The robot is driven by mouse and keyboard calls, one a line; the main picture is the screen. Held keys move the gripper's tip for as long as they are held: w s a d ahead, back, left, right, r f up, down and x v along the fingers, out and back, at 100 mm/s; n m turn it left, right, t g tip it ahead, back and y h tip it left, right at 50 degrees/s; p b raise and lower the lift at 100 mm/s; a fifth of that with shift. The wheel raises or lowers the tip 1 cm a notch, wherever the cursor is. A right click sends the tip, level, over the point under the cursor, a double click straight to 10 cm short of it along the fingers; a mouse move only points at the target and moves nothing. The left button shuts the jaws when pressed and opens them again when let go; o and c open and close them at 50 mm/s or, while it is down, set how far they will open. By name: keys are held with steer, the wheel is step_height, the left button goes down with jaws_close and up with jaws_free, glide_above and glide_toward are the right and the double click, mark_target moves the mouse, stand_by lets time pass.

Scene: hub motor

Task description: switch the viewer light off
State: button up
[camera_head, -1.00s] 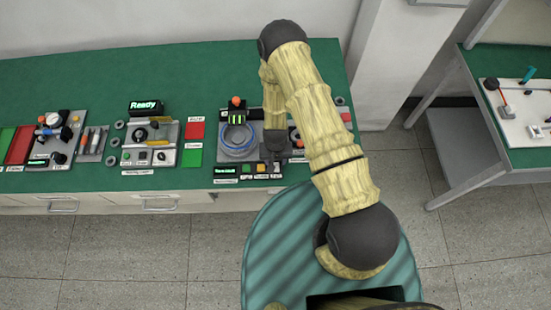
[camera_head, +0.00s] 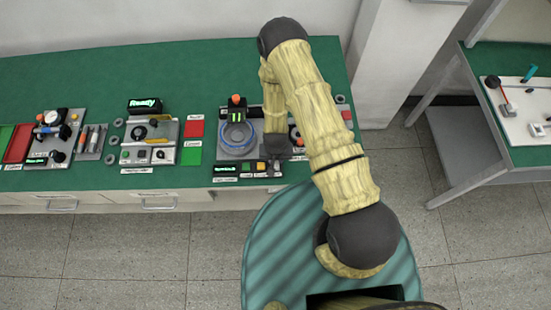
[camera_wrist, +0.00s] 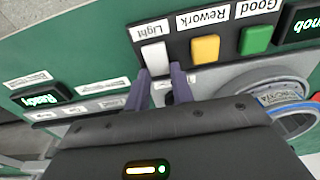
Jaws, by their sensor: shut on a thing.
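The white switch labelled Light (camera_wrist: 154,60) stands on the dark button panel in the wrist view, beside the yellow Rework button (camera_wrist: 205,48) and the green Good button (camera_wrist: 256,40). My gripper (camera_wrist: 162,78) is shut on the white switch at its lower end, with one finger on each side. In the head view my gripper (camera_head: 273,168) is low at the panel's right end and hides the switch. The viewer (camera_head: 237,113) stands behind the round ring fixture (camera_head: 237,136). Its face is dark with small green bars.
A Ready display (camera_head: 145,105) with a small fixture stands to the left, with red (camera_head: 195,128) and green (camera_head: 191,154) pads beside it. More tools lie at the far left. A second table (camera_head: 500,130) stands at the right.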

steer(key=shift+s+t+b, duration=0.35)
steer(key=shift+t+b, duration=0.55)
steer(key=shift+t, duration=0.3)
steer(key=shift+r, duration=0.1)
steer(key=o, duration=1)
steer(key=p+v, duration=0.4)
steer(key=v, duration=1.3)
steer(key=shift+a+r, duration=0.1)
steer(key=shift+r, duration=0.15)
